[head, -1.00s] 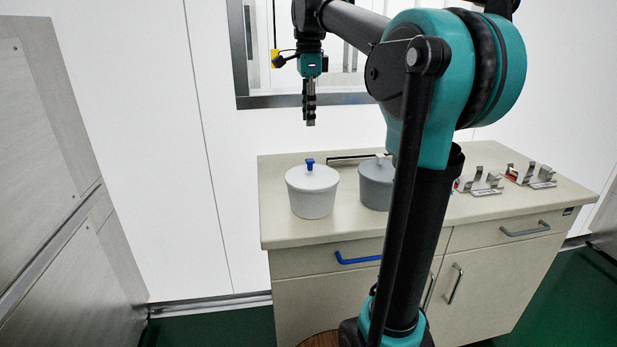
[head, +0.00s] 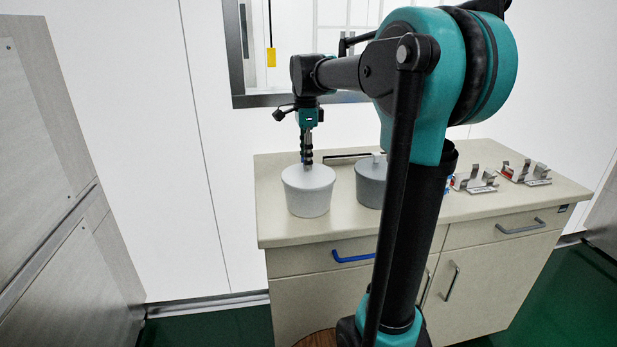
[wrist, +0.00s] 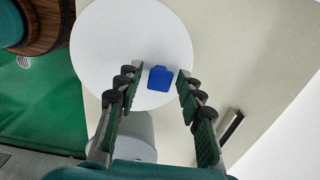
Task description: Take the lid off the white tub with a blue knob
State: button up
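The white tub (head: 308,197) with its white lid stands on the left part of the counter. Its blue knob (wrist: 160,78) shows clearly in the wrist view, on top of the round lid (wrist: 115,40). In the head view my gripper (head: 307,163) points down at the lid and largely hides the knob. In the wrist view my gripper (wrist: 158,75) is open, with one green-padded finger on each side of the knob. Gaps show between the knob and both fingers.
A grey tub (head: 370,187) with a pale knob stands close on the right, partly hidden by my arm. Metal holders (head: 475,181) sit farther right on the beige counter (head: 280,235). A wall and window frame are behind.

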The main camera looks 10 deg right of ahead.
jog(key=shift+f, duration=0.4)
jog(key=shift+c, duration=0.3)
grip_shut()
jog(key=shift+r, duration=0.2)
